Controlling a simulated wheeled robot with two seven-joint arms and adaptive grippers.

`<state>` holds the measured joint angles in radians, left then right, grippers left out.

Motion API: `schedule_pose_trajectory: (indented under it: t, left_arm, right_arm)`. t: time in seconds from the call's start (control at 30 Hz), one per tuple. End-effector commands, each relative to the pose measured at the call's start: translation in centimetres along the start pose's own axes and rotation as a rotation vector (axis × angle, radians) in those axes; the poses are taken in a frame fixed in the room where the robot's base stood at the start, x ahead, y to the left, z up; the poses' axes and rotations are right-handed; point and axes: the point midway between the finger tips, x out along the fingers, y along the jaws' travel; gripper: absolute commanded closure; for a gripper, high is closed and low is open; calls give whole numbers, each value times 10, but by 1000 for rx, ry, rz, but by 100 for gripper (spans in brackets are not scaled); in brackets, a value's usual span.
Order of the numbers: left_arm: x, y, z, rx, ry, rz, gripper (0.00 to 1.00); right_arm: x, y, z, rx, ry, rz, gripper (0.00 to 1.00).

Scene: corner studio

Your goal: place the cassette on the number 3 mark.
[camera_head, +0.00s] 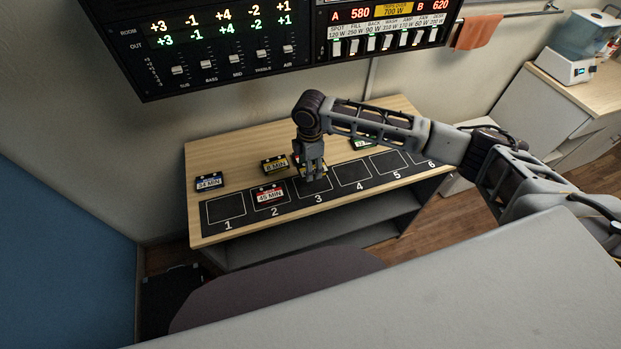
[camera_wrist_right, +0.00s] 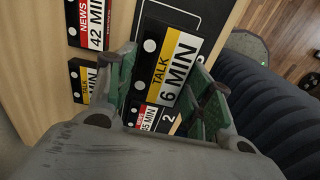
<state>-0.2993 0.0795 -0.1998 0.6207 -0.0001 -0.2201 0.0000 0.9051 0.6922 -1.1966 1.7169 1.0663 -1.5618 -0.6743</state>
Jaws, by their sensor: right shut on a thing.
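My right gripper (camera_head: 314,174) points down at the mark 3 square (camera_head: 319,189) on the black mat. In the right wrist view the gripper (camera_wrist_right: 165,88) is shut on a yellow-labelled cassette (camera_wrist_right: 168,62) reading "TALK 6 MIN". In the head view the fingers mostly hide this cassette. I cannot tell whether it touches the mat or hangs just above it. A red-labelled 45 MIN cassette (camera_head: 269,196) lies on mark 2, just left of my gripper. My left gripper is not in view.
A red NEWS 42 MIN cassette (camera_wrist_right: 90,22) shows in the wrist view. Marks 1 (camera_head: 226,208), 4 (camera_head: 354,173) and 5 (camera_head: 388,163) are bare.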

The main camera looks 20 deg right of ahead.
Motion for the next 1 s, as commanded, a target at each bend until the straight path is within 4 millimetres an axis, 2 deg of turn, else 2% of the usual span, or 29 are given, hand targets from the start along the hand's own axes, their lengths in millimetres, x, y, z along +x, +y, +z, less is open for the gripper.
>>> schedule_pose_trajectory:
  t: [0.2, 0.67, 1.0]
  left_arm:
    - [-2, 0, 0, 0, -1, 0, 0]
    - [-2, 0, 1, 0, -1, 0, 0]
    - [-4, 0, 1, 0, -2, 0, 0]
  right_arm:
    - [25, 0, -1, 0, 1, -1, 73]
    - [32, 0, 0, 0, 1, 0, 73]
    - [63, 0, 0, -1, 1, -2, 73]
